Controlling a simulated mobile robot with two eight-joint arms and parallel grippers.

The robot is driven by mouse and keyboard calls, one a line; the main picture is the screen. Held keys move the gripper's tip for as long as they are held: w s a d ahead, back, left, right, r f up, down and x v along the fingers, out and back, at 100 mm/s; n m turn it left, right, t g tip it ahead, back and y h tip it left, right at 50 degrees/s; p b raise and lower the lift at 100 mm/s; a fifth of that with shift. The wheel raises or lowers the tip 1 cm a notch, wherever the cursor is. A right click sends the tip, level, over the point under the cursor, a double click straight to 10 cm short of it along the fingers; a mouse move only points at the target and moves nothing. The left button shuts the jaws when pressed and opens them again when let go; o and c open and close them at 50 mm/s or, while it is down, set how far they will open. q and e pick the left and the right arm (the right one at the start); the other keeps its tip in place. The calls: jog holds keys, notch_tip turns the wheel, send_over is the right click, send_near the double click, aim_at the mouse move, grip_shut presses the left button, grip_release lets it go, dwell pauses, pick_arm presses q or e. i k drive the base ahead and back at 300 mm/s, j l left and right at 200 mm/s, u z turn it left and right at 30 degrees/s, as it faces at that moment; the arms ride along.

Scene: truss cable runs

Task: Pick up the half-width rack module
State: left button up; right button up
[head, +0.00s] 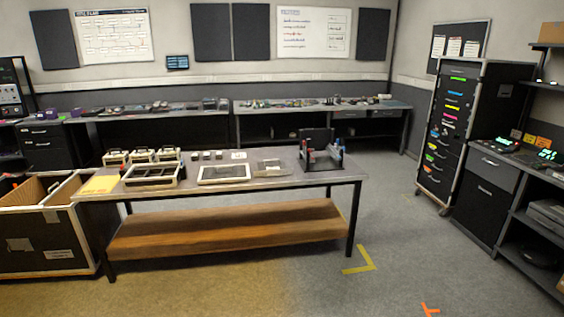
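No thing in the head view can be surely made out as the half-width rack module at this distance. On the grey-topped table (300,185) in the middle, several small cream boxes with dark tops (140,156) stand at the back left. In front of them lies a cream-framed open tray with dark compartments (153,175). A flat white-framed dark panel (223,174) lies to its right. A dark upright device with red and blue parts (321,153) stands at the table's right end. Neither of my grippers is in view.
A wooden lower shelf (230,227) spans the table. An open black case (45,225) stands at its left. A tall rack cabinet (455,130) and equipment shelves line the right. Cluttered benches (320,105) run along the back. Floor is clear right of the table, with yellow tape (365,262).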

aim_at(269, 167)
jog(key=i, duration=1.65)
jog(key=i+u, duration=0.1)
jog(key=i, duration=0.7)
jog(key=i+l+u, duration=0.15)
jog(key=i, duration=0.65)
jog(key=i+l+u, duration=0.3)
jog(key=i, duration=0.15)
jog(key=i+l+u, duration=0.2)
jog(key=i+u, duration=0.15)
jog(key=i, duration=0.1)
